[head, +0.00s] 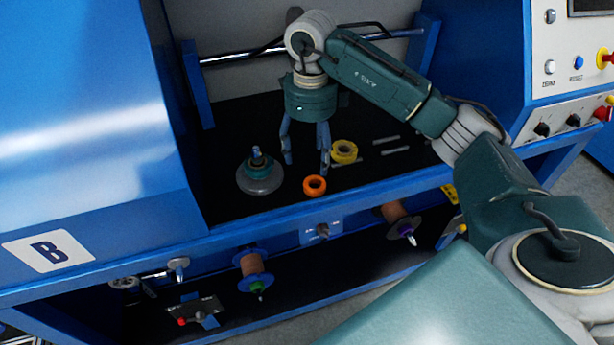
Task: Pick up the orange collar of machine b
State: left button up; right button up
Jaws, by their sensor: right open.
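The orange collar (315,186) is a small ring lying flat near the front edge of the black work surface of machine b (48,252). My right gripper (306,168) points down over the surface with its fingers apart and nothing between them. Its right finger is just behind the orange collar in the picture; I cannot tell whether they touch. My left gripper is not in the head view.
A yellow ring (344,152) lies just right of the gripper. A grey disc with a teal hub and upright post (260,174) stands to the left. A silver rail (240,55) crosses the back. Spools (252,270) hang below the front edge.

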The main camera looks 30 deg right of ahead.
aim_at(315, 180)
jog(key=f, duration=0.1)
jog(key=s+f, duration=0.1)
jog(key=f, duration=0.1)
jog(key=shift+s+f+p, duration=0.1)
jog(key=shift+s+p, duration=0.05)
jog(key=shift+p, duration=0.2)
jog(key=shift+f, duration=0.35)
jog(key=f+p, duration=0.1)
jog(key=f, duration=0.1)
jog(key=d+f+p, duration=0.1)
jog(key=f, duration=0.1)
jog(key=shift+f, duration=0.45)
jog(key=shift+w+f, duration=0.15)
jog(key=shift+w, duration=0.05)
jog(key=shift+a, duration=0.1)
jog(key=shift+c, duration=0.2)
jog(key=c, duration=1.2)
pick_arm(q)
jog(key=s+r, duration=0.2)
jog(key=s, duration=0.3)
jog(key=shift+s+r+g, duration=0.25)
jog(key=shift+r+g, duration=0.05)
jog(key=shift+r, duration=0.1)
